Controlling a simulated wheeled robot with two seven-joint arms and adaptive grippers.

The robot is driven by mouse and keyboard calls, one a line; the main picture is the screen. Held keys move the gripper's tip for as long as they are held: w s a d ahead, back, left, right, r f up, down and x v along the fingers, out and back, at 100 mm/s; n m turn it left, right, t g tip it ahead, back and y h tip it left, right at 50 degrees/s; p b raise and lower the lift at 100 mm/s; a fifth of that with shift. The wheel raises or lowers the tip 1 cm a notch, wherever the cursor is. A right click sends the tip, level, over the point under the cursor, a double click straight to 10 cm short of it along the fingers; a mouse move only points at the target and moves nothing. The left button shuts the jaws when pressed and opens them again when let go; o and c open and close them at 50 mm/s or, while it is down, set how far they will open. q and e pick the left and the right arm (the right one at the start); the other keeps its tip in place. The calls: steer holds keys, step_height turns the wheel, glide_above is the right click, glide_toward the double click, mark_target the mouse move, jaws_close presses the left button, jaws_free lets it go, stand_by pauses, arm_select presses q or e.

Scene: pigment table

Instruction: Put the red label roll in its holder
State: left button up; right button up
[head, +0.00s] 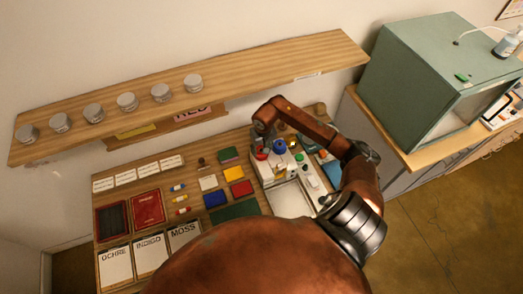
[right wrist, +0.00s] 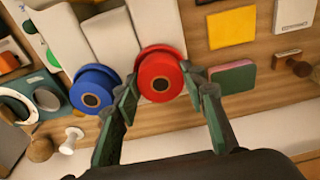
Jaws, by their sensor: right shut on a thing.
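The red label roll (right wrist: 161,76) is a flanged spool with a dark-centred tan hub. It sits between the two fingertips of my right gripper (right wrist: 160,90) in the right wrist view. The right gripper (head: 261,143) is shut on it, and the red roll (head: 262,155) shows just below the fingers in the head view. A white holder-like unit with raised sections (right wrist: 112,36) is directly behind the red roll; I cannot tell whether the roll is seated in it. A blue roll (right wrist: 95,90) is close beside the red one. My left gripper is not in view.
The wooden table (head: 180,243) holds coloured blocks, cards and a red tray (head: 148,208) left of the rolls. A shelf (head: 230,70) with several round tins runs above. A green cabinet (head: 410,80) stands at right. My arm covers the front of the head view.

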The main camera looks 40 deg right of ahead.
steer(key=o, duration=1.2)
steer(key=shift+c, duration=0.2)
steer(key=shift+r, duration=0.1)
step_height(320, 180, up, 12)
steer(key=s+b, duration=0.1)
steer(key=b, duration=0.1)
steer(key=shift+s+a+b, duration=0.2)
steer(key=shift+a+b, duration=0.05)
steer(key=shift+b, duration=0.1)
